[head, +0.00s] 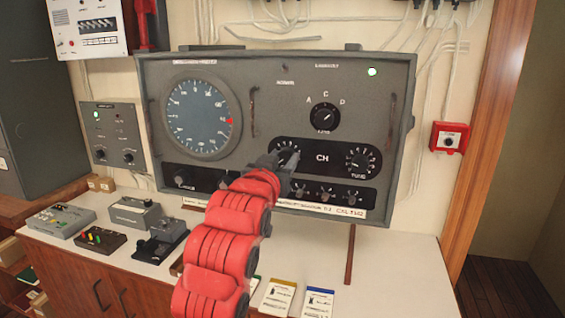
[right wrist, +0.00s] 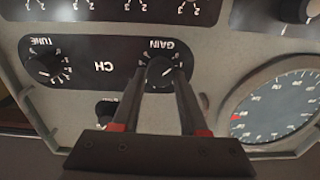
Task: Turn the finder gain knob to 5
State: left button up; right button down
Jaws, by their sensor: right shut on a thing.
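The grey finder panel (head: 270,75) hangs on the wall above the counter. Its gain knob (right wrist: 160,72) is a black round knob under the word GAIN, which reads upside down in the right wrist view. My right gripper (right wrist: 163,78) is shut on this knob, one finger on each side. In the head view the gripper (head: 284,163) and my red arm partly cover the knob and its scale. The number the pointer marks cannot be read. The tune knob (head: 358,160) sits to the right of it, past the CH label. My left gripper is not in view.
A round dial (head: 198,118) is left on the panel, and a selector knob (head: 323,115) is above. Small knobs (head: 327,194) line the panel's lower edge. The counter (head: 390,275) holds small boxes (head: 135,212) and cards (head: 279,296). A red call box (head: 449,138) is at right.

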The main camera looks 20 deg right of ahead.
jog(key=m+b, duration=0.2)
jog(key=b, duration=0.1)
jog(key=m+b, duration=0.2)
jog(key=b, duration=0.1)
jog(key=m+b, duration=0.2)
jog(key=b, duration=0.1)
jog(key=shift+s+d+f, duration=0.1)
jog(key=shift+f, duration=0.2)
jog(key=shift+m+b, duration=0.7)
jog(key=shift+m, duration=0.3)
jog(key=m+b, duration=0.1)
jog(key=m, duration=0.1)
jog(key=shift+r+m, duration=0.1)
jog(key=shift+m, duration=0.3)
jog(key=m+b, duration=0.1)
jog(key=m, duration=0.3)
jog(key=shift+m+b, duration=0.3)
jog(key=shift+b, duration=0.05)
jog(key=m, duration=0.4)
jog(key=shift+b, duration=0.3)
jog(key=m, duration=0.9)
jog(key=shift+f+m, duration=0.25)
jog(key=shift+m, duration=0.15)
